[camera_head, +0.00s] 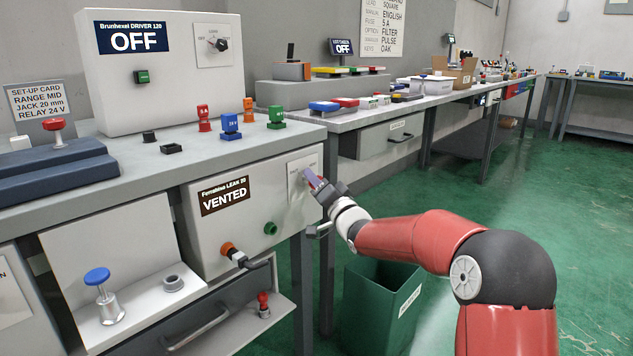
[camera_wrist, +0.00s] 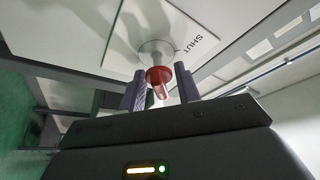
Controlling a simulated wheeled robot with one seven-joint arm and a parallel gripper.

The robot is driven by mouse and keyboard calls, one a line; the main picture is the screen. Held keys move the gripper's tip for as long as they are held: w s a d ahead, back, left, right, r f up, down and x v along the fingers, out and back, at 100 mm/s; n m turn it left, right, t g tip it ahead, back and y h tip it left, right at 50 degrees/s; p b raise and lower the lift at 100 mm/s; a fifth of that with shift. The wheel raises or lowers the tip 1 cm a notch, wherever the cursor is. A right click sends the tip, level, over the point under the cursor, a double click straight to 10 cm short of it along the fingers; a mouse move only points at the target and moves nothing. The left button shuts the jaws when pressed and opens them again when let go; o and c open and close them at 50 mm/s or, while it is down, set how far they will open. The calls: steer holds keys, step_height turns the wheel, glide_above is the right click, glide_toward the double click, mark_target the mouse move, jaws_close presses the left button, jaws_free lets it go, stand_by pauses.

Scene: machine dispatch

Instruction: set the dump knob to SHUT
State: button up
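The dump knob (camera_wrist: 160,80) shows in the wrist view as a red knob with a pale collar, on a white panel (camera_wrist: 125,55) on the machine. The word SHUT is printed beside it, with a short line. My gripper (camera_wrist: 161,88) has its two fingers apart, one on each side of the knob, with gaps visible. In the head view my gripper (camera_head: 313,182) is at the right end of the Ferrabino LEAK 20 box (camera_head: 255,195), whose display reads VENTED. The knob is hidden there behind the fingers.
A green port (camera_head: 270,228) and an orange fitting with a black hose (camera_head: 230,250) are on the same box front. A green bin (camera_head: 385,305) stands on the floor below my arm. Red, blue, orange and green plugs (camera_head: 230,125) stand on the bench above.

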steer(key=c, duration=0.6)
steer(key=shift+c, duration=0.2)
